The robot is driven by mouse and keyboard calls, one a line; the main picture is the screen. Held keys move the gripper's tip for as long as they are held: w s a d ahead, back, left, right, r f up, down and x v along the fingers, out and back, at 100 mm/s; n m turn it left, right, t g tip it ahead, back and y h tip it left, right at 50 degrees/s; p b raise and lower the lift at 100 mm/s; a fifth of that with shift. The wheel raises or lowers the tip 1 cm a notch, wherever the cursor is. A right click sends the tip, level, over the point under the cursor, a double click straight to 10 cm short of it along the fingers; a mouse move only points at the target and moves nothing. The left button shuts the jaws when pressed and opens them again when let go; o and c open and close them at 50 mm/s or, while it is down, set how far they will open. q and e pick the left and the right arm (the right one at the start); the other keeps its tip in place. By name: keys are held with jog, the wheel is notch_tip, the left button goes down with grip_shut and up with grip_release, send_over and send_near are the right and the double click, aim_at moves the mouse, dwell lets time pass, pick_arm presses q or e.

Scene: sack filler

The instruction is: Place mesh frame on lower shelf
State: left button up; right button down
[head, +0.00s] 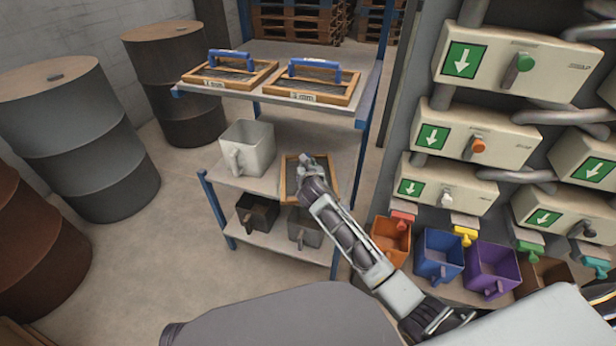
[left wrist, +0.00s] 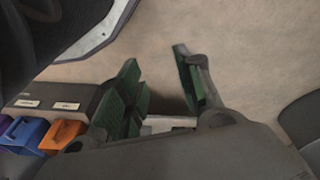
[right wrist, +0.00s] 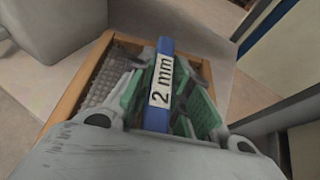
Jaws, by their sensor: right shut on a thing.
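The mesh frame (head: 290,181) has a wooden border, grey mesh and a blue handle. My right gripper (head: 307,166) is shut on the handle, whose label (right wrist: 161,84) reads "2 mm" in the right wrist view. The frame is at the middle shelf (head: 262,180) of the blue-posted rack, right of a white jug (head: 245,150). I cannot tell whether it rests on the shelf or hangs just above it. My arm hides part of it. My left gripper (left wrist: 156,66) is open and empty over the floor, outside the head view.
Two similar frames with blue handles, a left one (head: 230,72) and a right one (head: 312,82), sit on the top shelf. A dark bin (head: 256,212) stands on the bottom shelf. Coloured bins, including a blue one (head: 438,255), stand at right under the dispensers. Drums stand at left.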

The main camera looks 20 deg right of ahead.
jog(key=shift+f, duration=0.1)
dwell(0.3)
